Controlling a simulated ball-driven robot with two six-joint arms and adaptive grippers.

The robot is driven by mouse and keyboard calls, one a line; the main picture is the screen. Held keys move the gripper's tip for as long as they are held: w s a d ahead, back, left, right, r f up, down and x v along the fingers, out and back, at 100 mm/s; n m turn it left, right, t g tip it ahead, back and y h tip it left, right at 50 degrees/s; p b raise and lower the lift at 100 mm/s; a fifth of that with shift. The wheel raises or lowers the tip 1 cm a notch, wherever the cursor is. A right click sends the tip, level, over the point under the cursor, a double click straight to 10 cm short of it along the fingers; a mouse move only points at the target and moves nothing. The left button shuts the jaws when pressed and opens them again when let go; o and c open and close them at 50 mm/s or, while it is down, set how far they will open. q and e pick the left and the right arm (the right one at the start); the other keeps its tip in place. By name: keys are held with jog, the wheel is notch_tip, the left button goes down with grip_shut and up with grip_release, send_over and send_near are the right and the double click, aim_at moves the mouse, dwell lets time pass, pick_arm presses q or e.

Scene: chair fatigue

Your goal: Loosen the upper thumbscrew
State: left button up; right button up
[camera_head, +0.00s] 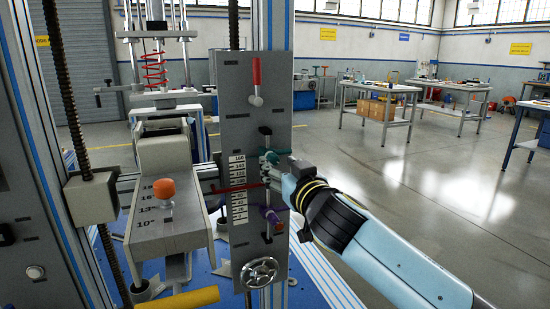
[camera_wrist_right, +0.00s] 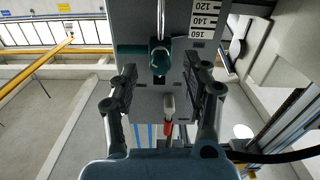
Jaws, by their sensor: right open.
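The upper thumbscrew is a teal knob (camera_head: 268,158) on the grey scale plate (camera_head: 238,120). It also shows in the right wrist view (camera_wrist_right: 160,58), beside the numbered scale. A purple lower thumbscrew (camera_head: 270,214) sits below it on the same plate. My right gripper (camera_head: 282,161) comes in from the right, close to the teal thumbscrew. In the right wrist view its two fingers (camera_wrist_right: 160,78) are open, one on each side of the teal thumbscrew. I cannot tell whether they touch it. My left gripper is not in view.
A red-handled lever (camera_head: 256,75) is above the thumbscrews and a handwheel (camera_head: 260,271) is below. A lever with an orange knob (camera_head: 164,188) stands left of the plate. The floor to the right is clear up to the workbenches (camera_head: 383,92).

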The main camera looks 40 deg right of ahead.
aim_at(275, 162)
jog(key=shift+x, duration=1.65)
jog(key=shift+c, duration=0.4)
grip_shut()
